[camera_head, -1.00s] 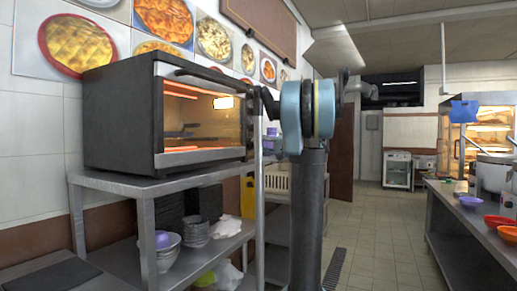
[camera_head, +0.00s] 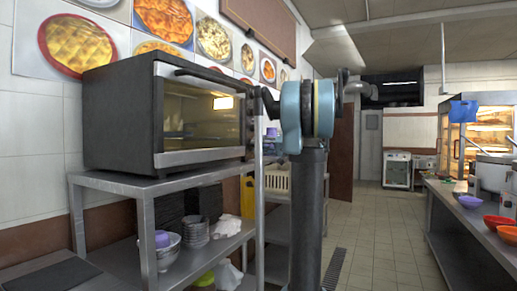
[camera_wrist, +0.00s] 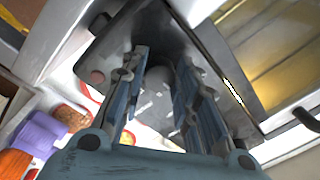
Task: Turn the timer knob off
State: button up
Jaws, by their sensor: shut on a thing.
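The toaster oven (camera_head: 118,122) stands on a metal shelf at the left in the head view. In the head view my arm hides the gripper.
The steel shelf rack (camera_head: 110,182) below the oven holds bowls (camera_head: 166,250) and stacked dishes. A counter (camera_head: 455,215) with orange bowls (camera_head: 497,222) runs along the right. The tiled floor (camera_head: 385,235) between is clear. The oven door handle (camera_wrist: 305,120) juts out near the gripper.

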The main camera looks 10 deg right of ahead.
jog(key=shift+f, duration=0.1)
jog(key=o, duration=1.1)
jog(key=shift+w, duration=0.15)
jog(key=v, duration=1.2)
jog(key=shift+w, duration=0.1)
